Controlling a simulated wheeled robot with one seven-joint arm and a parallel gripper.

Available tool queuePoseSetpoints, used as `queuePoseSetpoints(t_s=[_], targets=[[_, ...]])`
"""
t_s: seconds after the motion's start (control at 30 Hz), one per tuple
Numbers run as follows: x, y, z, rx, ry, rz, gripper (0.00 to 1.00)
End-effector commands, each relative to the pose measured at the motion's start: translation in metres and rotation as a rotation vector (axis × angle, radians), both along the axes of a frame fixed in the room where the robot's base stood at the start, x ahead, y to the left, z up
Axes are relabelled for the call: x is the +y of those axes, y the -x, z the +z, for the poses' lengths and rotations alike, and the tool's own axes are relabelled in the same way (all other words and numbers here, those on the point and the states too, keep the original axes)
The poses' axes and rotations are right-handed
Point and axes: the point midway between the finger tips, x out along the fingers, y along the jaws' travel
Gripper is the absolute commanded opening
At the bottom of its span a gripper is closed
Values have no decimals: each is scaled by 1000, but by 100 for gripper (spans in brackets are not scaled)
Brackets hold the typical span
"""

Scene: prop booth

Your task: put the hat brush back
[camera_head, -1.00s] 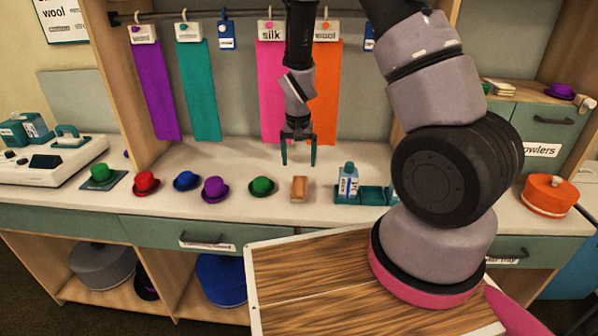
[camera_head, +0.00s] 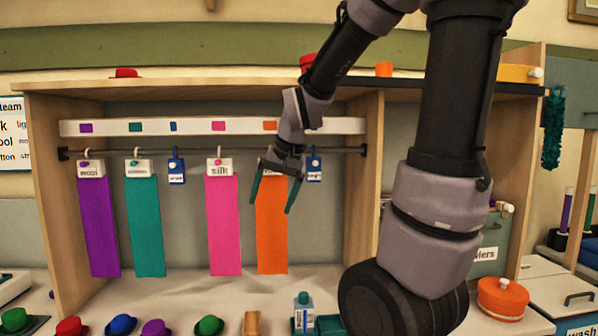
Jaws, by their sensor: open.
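A small tan block (camera_head: 251,323), which looks like the hat brush, sits on the counter at the bottom edge of the view, partly cut off. It stands between a green hat (camera_head: 208,325) and a teal tray (camera_head: 330,324) with a blue-and-white bottle (camera_head: 303,312). My gripper (camera_head: 271,208) is open and empty, fingers pointing down. It appears in front of the orange cloth strip (camera_head: 272,240), well above the counter, and hides part of that strip and its tag.
Purple, teal and pink cloth strips (camera_head: 224,228) hang from a rail (camera_head: 120,153) under a shelf. Several small hats line the counter front. An orange round box (camera_head: 502,297) stands at the right. The counter below the strips (camera_head: 160,297) is clear.

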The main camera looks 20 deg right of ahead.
Motion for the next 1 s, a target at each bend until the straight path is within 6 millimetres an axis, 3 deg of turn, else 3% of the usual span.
queuePoseSetpoints(t_s=[0.03, 0.2, 0.4, 0.57, 1.0], targets=[[-5, 16, 21, -41, -7, -4, 92], [-15, 69, 61, -133, -13, -4, 92], [-18, 109, 81, -198, -3, -6, 92], [-19, 119, 83, -210, 0, -7, 92], [-19, 118, 84, -211, 0, -5, 92]])
